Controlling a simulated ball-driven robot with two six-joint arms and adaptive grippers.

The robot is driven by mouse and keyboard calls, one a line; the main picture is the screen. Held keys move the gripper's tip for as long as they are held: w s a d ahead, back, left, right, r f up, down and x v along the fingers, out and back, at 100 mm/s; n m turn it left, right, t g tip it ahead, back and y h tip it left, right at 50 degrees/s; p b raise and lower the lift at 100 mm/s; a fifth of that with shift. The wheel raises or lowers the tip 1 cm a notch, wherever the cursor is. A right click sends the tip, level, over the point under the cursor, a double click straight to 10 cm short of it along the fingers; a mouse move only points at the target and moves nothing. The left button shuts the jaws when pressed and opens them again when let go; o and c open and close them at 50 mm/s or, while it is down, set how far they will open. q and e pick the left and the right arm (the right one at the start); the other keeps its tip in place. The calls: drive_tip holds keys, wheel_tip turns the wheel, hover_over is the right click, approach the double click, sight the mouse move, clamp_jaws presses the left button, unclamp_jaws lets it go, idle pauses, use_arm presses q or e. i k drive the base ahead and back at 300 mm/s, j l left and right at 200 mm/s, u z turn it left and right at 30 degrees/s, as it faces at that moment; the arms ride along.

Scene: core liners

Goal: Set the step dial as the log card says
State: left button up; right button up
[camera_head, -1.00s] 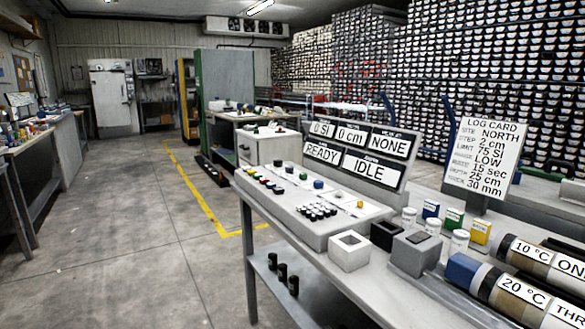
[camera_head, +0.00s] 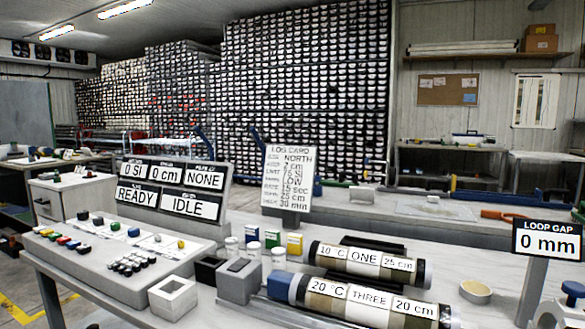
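The log card (camera_head: 288,180) stands upright behind the bench's middle. It reads NORTH, 2 cm, 75 SI, LOW, 15 sec, 25 cm and 30 mm, in small print. The grey control console (camera_head: 120,262) is at the left of the bench, with coloured buttons, black keys and small dials on its sloped top. I cannot tell which dial is the step dial. The display panel (camera_head: 170,190) behind it reads 0 SI, 0 cm, NONE, READY and IDLE. Neither gripper is in view.
Two labelled cores, ONE (camera_head: 364,260) and THREE (camera_head: 360,302), lie right of the console. An open white box (camera_head: 173,298) is at the console's front. A LOOP GAP sign (camera_head: 547,241) reads 0 mm at the right.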

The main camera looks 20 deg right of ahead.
sight(98, 221)
drive_tip(key=z, duration=0.3)
drive_tip(key=i+j+z, duration=0.3)
drive_tip(key=j+z, duration=0.3)
drive_tip(key=i+j+z, duration=0.3)
drive_tip(key=k, duration=0.1)
